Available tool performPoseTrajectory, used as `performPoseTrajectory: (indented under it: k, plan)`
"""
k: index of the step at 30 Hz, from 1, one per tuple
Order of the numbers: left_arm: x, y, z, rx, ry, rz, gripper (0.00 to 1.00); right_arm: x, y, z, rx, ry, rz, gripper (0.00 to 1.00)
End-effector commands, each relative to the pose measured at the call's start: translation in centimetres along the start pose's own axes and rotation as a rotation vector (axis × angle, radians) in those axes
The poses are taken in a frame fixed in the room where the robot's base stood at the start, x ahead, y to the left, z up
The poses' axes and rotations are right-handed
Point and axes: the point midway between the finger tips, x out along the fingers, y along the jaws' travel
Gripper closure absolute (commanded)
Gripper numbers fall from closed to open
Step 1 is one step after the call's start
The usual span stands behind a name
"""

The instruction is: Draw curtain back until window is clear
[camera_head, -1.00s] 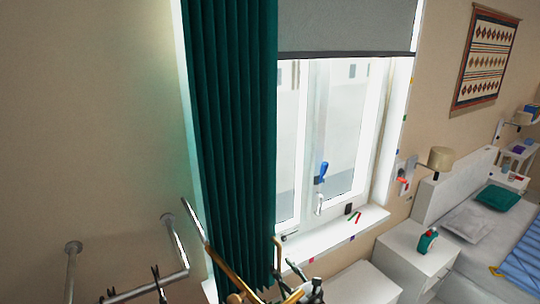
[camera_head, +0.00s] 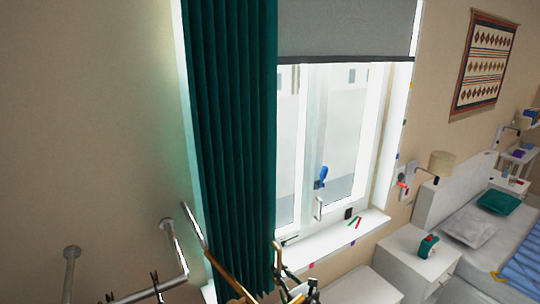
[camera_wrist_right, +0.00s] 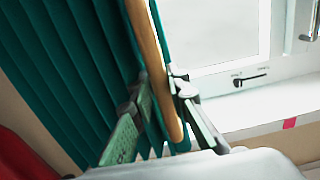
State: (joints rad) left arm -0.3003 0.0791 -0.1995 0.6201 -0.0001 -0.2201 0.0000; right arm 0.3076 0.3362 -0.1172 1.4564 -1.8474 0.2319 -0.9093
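The dark green curtain (camera_head: 232,130) hangs in vertical folds over the left part of the window (camera_head: 338,140); its right edge runs along a lit pane. My right gripper (camera_head: 283,278) is low in the head view, by the curtain's lower right edge. In the right wrist view its two fingers (camera_wrist_right: 160,98) stand on either side of a wooden bar (camera_wrist_right: 148,50) and a strip of curtain (camera_wrist_right: 166,45). Whether they press on the cloth cannot be told. My left gripper is not in view.
A grey blind (camera_head: 345,30) covers the window's top. The white sill (camera_head: 335,240) carries small items. A metal rail (camera_head: 150,288) is at lower left. A white cabinet (camera_head: 420,265) with a green item and a bed (camera_head: 490,255) stand at right.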

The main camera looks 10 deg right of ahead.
Motion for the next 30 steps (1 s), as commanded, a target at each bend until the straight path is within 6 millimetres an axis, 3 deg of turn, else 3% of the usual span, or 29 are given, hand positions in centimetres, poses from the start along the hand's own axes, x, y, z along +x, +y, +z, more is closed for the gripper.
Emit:
performPoseTrajectory:
  k: [6, 17, 30]
  plan:
    - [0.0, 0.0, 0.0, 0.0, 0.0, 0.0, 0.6, 0.0, 0.0, 0.0, 0.0, 0.0, 0.0, 1.0]
    - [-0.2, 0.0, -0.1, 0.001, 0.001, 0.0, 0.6, 0.0, 0.2, 0.0, 0.0, 0.001, 0.0, 1.0]
    - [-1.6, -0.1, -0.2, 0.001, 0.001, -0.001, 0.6, 0.0, 2.4, 0.0, 0.0, 0.0, 0.0, 1.0]
